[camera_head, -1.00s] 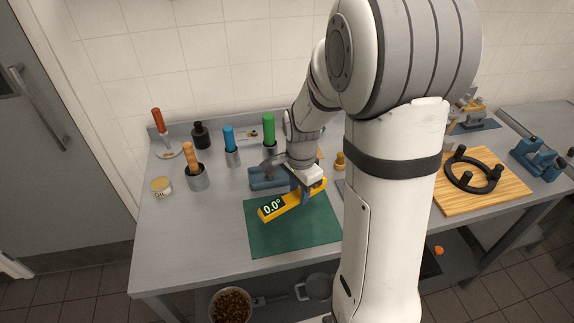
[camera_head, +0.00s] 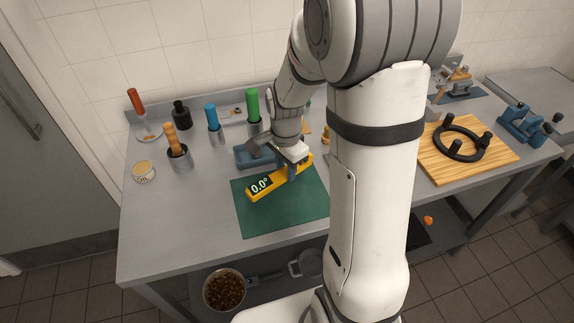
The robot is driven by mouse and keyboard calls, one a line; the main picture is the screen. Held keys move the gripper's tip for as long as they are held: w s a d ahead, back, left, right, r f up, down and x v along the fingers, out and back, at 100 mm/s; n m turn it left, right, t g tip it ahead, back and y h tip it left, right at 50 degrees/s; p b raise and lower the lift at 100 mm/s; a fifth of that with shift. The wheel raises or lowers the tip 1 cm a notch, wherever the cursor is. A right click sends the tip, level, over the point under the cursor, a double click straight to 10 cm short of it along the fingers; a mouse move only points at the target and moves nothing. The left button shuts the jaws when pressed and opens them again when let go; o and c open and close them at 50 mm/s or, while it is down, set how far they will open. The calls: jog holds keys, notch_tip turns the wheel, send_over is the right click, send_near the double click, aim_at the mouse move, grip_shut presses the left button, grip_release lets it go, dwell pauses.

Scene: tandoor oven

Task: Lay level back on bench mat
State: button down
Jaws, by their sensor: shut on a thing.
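The yellow level (camera_head: 273,180) has a display reading 0.0° and shows at the back part of the green bench mat (camera_head: 272,217). My gripper (camera_head: 291,172) is shut on the level near its right part, from above. The level slants up to the right in the picture. I cannot tell whether it touches the mat or is just above it. The gripper's fingers partly hide the level's middle and right.
A blue tray (camera_head: 243,157) lies just behind the level. Several cups with coloured handles, such as the green one (camera_head: 253,107), stand along the back. A wooden board (camera_head: 480,172) with a black ring (camera_head: 460,157) lies at right. My arm hides the bench's middle.

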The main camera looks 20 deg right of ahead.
aim_at(286, 193)
jog(key=shift+f+b, duration=2.25)
jog(key=shift+f, duration=0.85)
jog(key=shift+f, duration=0.15)
jog(key=shift+f+b, duration=0.45)
jog(key=shift+b, duration=0.15)
grip_release()
jog(key=shift+r, duration=0.15)
jog(key=shift+r+p, duration=3.25)
jog(key=shift+r, duration=1.2)
